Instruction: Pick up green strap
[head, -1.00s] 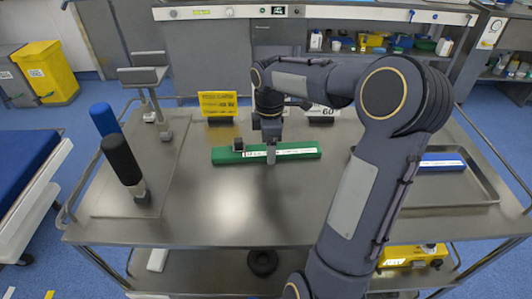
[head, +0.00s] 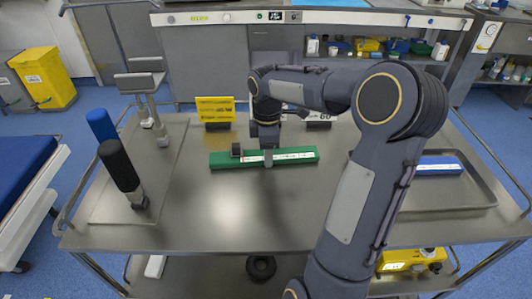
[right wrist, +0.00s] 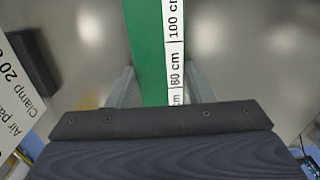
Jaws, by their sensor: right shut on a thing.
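The green strap (head: 222,160) is a long green bar with a white measuring label, lying across the back middle of the metal table. My right gripper (head: 267,160) comes down on it from above, near its middle. In the right wrist view the strap (right wrist: 146,50) runs between the two fingers of the gripper (right wrist: 160,90), which is shut on it. Whether the strap is clear of the tabletop cannot be told. My left gripper is not in view.
A metal tray (head: 440,205) with a blue bar (head: 440,166) is at the right. A yellow sign (head: 215,108) stands behind the strap. Black (head: 120,165) and blue (head: 101,124) handled tools stand at the left. The table's front middle (head: 240,215) is clear.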

